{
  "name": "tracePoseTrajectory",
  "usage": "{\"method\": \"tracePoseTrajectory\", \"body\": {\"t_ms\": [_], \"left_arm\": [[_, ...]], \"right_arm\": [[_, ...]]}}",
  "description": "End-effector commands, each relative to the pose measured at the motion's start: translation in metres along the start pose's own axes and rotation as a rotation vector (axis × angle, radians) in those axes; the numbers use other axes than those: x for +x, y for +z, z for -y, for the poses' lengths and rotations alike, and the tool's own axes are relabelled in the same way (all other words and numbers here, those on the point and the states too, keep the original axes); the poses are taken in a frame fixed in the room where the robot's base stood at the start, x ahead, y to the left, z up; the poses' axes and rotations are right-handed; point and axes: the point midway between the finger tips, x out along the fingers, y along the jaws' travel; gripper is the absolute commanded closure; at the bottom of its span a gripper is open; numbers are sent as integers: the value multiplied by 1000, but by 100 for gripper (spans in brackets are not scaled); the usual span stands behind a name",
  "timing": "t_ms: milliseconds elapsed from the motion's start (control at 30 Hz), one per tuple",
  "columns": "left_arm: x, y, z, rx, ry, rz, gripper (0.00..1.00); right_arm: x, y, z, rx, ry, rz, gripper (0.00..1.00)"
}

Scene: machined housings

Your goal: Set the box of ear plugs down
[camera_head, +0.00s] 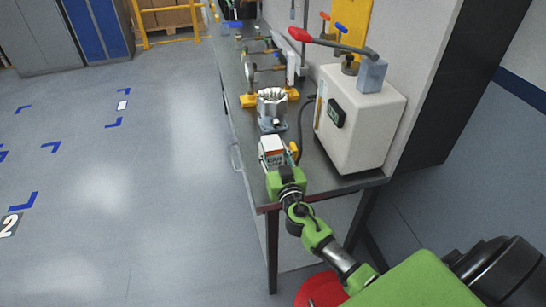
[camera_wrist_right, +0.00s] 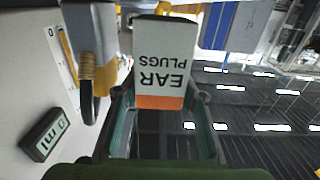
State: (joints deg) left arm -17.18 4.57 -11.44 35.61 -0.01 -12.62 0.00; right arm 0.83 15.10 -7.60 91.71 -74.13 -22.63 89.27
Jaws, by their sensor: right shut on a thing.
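The box of ear plugs (camera_head: 272,152) is white with an orange band and dark lettering. It is over the near part of the grey workbench (camera_head: 236,125), by its left edge. The box also shows in the right wrist view (camera_wrist_right: 163,62), with its lettering upside down. My right gripper (camera_head: 282,165) is shut on the box, with one finger on each side in the wrist view. I cannot tell whether the box touches the bench top, as its underside is hidden. My left gripper is not in view.
A machined metal housing (camera_head: 271,105) stands just beyond the box, near yellow blocks. A white instrument (camera_head: 368,125) with a small display is close on the right. A red-handled lever (camera_head: 300,35) is above it. A narrow strip of bench is bare at the near edge.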

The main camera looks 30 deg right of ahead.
Motion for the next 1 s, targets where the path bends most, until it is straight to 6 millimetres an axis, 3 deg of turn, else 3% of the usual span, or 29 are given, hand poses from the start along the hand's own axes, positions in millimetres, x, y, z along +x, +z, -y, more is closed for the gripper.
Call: {"method": "tracePoseTrajectory", "body": {"t_ms": [200, 633, 667, 700, 1000], "left_arm": [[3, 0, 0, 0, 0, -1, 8], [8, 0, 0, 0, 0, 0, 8], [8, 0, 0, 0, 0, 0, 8], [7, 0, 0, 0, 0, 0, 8], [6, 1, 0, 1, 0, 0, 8]], "right_arm": [[-1, 21, 0, -2, 0, 1, 85], [-1, 25, 0, 0, 0, 0, 85], [-1, 25, 0, 0, 0, 1, 60], [-1, 24, 0, 0, 0, 1, 55], [-1, 24, 0, -1, 0, 1, 55]]}}
